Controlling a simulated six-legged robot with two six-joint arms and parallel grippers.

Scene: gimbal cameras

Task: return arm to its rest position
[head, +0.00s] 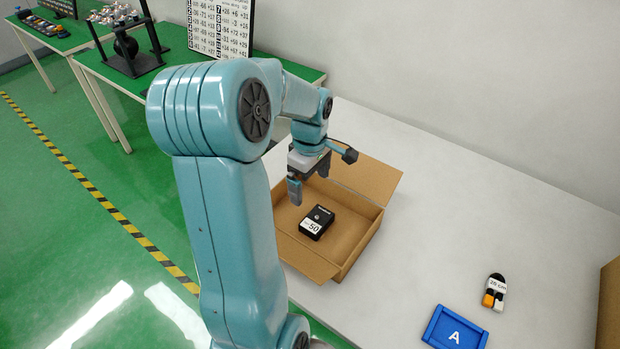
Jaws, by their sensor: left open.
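My left arm (228,200) is teal and fills the middle of the head view, bent over at its top toward the white table. My left gripper (318,178) hangs over an open cardboard box (362,240). Its fingers are apart, with nothing between them. A black block with a white label reading 50 (317,222) lies in the box, a little below and apart from the gripper. My right gripper is not in view.
A blue tray marked A (455,329) and a small labelled black item (495,288) lie at lower right. A brown edge (610,305) shows far right. Green tables (165,60) with equipment stand behind.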

